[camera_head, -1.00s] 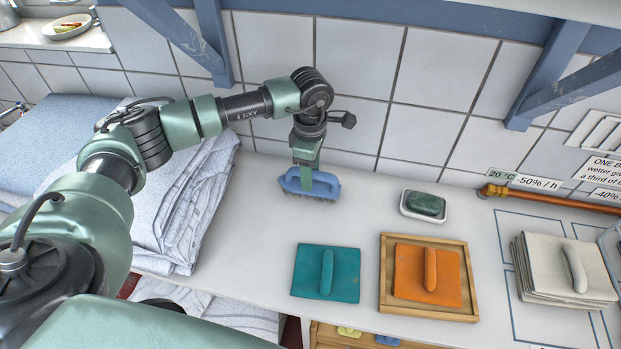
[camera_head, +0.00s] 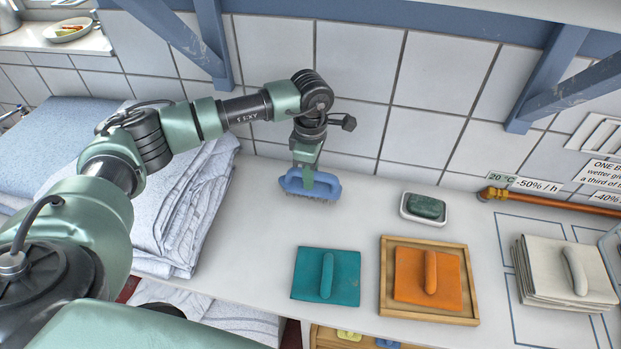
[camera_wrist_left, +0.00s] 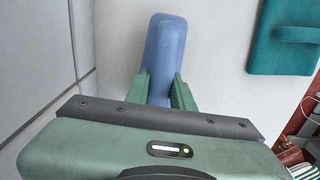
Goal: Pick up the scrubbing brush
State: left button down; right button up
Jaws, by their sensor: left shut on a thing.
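The scrubbing brush (camera_head: 325,186) is blue with bristles underneath. In the head view it is at the back of the white counter, near the tiled wall. My left gripper (camera_head: 308,181) comes down on it from above and is shut on its handle. In the left wrist view the blue brush (camera_wrist_left: 163,50) sits between the two green fingers of my left gripper (camera_wrist_left: 158,88). I cannot tell for sure whether the bristles are clear of the counter. My right gripper is not in view.
A teal pad (camera_head: 340,274), an orange pad (camera_head: 447,280) in a wooden tray (camera_head: 472,297), and green soap (camera_head: 427,206) in a white dish (camera_head: 424,219) lie nearby. Folded cloths (camera_head: 190,215) are stacked left. The tiled wall (camera_head: 354,60) is close behind the brush.

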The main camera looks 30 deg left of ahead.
pick_arm(q)
notch_tip(320, 180, up, 19)
jog(key=b, duration=0.4)
